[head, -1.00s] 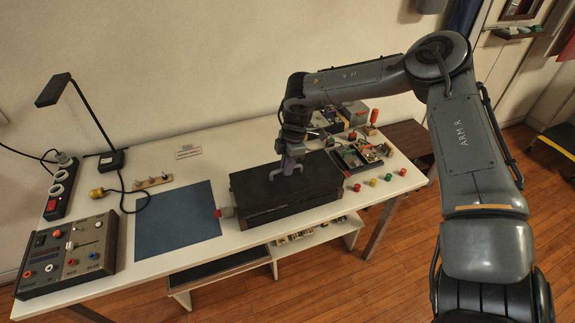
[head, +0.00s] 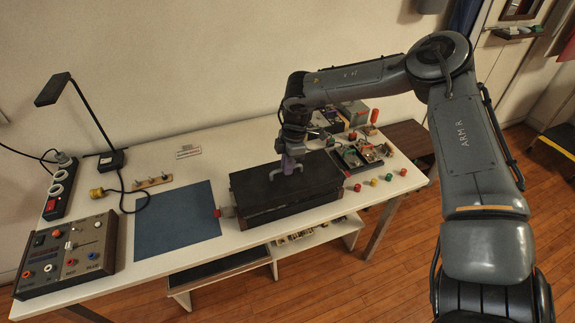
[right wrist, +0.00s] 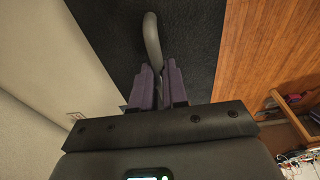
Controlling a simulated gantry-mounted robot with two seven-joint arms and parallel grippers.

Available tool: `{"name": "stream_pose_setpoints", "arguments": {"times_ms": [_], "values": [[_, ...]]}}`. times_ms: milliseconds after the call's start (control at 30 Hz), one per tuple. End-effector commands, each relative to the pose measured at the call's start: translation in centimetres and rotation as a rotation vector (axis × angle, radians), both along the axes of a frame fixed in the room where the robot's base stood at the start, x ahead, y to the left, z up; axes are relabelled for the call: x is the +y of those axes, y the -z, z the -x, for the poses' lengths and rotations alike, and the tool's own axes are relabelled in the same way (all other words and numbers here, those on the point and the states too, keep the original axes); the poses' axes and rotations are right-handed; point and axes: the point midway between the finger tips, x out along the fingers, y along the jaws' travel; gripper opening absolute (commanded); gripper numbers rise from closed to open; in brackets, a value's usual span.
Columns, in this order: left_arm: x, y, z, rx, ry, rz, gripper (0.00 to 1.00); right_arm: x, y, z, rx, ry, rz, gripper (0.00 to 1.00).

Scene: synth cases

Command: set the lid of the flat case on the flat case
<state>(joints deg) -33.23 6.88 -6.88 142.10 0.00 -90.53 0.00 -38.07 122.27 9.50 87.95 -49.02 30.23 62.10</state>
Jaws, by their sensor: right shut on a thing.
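The lid (head: 312,180) of the flat case is a dark, flat slab with a grey bar handle; it fills the middle of the right wrist view (right wrist: 196,40). It lies over the dark flat case (head: 280,211) at the front middle of the table, nearly lined up with it. I cannot tell whether it is fully seated. My right gripper (head: 290,166) is above the lid, its purple fingers shut on the handle (right wrist: 152,42). The inside of the case is hidden. My left gripper is not in view.
A blue mat (head: 172,226) lies left of the case, and a control box (head: 68,254) stands further left. Circuit boards (head: 360,154) and several coloured knobs (head: 373,182) are close on the right. A desk lamp (head: 82,112) stands at the back left.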

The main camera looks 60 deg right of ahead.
Motion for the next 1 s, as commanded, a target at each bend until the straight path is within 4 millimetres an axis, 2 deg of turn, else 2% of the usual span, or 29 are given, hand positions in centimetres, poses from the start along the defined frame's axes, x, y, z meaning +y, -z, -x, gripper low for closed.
{"name": "stream_pose_setpoints", "arguments": {"times_ms": [1000], "values": [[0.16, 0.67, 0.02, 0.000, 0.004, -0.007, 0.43, 0.01, 0.00, -0.03, -0.001, 0.000, 0.000, 0.00]]}}
